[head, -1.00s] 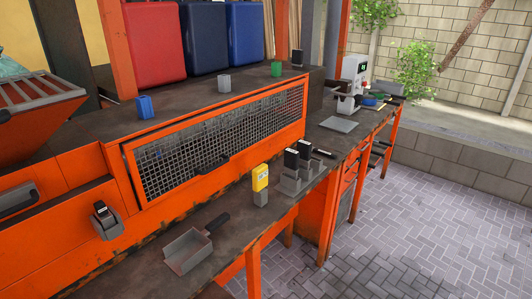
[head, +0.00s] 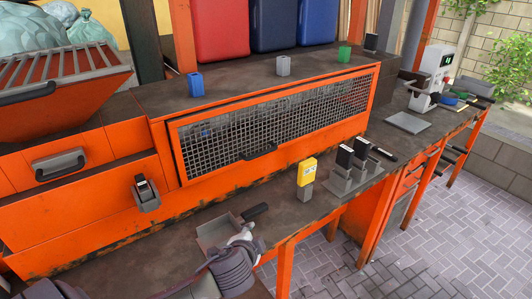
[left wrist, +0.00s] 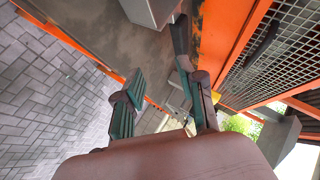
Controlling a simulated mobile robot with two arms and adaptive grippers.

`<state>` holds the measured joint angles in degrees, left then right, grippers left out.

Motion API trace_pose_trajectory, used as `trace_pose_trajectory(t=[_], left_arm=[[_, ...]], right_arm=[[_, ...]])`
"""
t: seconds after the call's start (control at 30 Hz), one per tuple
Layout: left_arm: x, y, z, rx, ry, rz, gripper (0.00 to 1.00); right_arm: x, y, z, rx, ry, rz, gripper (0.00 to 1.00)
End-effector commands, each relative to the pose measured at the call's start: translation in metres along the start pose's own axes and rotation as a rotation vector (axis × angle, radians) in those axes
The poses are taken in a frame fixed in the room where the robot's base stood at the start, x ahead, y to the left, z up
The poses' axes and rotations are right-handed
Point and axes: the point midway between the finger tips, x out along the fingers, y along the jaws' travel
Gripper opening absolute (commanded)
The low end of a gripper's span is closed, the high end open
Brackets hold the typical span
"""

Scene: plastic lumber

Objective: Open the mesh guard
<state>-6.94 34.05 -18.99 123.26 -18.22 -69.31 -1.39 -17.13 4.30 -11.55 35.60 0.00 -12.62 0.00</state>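The mesh guard (head: 300,112) is a grey wire mesh in an orange frame on the front of the orange machine, and it lies down against the opening. Its dark handle (head: 258,152) sits at the middle of the lower edge. My left gripper (head: 242,233) is over the lower ledge, beside the grey scoop, below and apart from the handle. In the left wrist view its two fingers (left wrist: 160,78) are spread with nothing held between them. That view also shows the guard's mesh (left wrist: 290,42) and handle (left wrist: 262,45) at the upper right. My right gripper is out of view.
On the ledge are a grey scoop (head: 215,232) with a dark handle, a yellow device (head: 306,172) and black devices in a grey holder (head: 345,180). Blue (head: 196,82), grey (head: 283,66) and green (head: 344,54) containers stand on the machine top above the guard.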

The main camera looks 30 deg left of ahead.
Motion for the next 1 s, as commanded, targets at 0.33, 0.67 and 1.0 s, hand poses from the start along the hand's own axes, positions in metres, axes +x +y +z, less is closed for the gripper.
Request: trace_pose_trajectory(t=[0.33, 0.67, 1.0], left_arm=[[0.030, -0.135, -0.046, 0.318, 0.140, -0.365, 0.39], [0.056, -0.161, -0.057, 0.353, 0.149, -0.406, 0.39], [0.115, -0.183, -0.071, 0.352, 0.149, -0.403, 0.39]], right_arm=[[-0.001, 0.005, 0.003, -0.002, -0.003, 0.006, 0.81], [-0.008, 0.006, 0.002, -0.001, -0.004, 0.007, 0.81], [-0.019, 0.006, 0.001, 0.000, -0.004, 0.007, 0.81]])
